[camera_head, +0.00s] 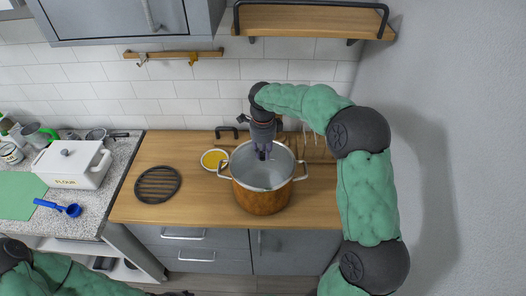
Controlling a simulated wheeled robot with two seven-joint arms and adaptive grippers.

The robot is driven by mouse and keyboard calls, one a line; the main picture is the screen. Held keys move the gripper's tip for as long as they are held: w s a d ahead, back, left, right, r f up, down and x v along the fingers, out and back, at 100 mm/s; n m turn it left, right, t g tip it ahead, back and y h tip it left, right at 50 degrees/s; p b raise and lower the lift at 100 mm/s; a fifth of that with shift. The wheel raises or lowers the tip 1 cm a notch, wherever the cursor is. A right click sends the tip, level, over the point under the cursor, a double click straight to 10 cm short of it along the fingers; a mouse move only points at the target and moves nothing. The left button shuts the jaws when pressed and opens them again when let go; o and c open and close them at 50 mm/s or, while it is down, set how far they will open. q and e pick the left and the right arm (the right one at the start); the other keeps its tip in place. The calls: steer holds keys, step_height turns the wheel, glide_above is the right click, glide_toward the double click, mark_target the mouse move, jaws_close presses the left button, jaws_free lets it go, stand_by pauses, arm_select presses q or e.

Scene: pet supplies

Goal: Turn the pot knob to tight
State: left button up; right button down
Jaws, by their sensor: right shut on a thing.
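A copper-coloured pot (260,201) with two side handles stands on the wooden counter. A clear, greyish lid (243,172) covers its top. My right gripper (262,154) points down over the middle of the lid and is shut on the lid's knob, which is mostly hidden by the fingers. I cannot tell the knob's turned position. My left arm shows at the bottom left; its gripper is not clearly visible.
A white flour box (73,163) and a blue scoop (60,208) sit on the left counter. A wooden shelf (310,20) hangs above; a wall is at right.

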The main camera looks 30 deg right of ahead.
mark_target(263, 153)
steer(key=c, duration=1.1)
jaws_free()
steer(key=shift+o, duration=0.2)
step_height(263, 153, up, 12)
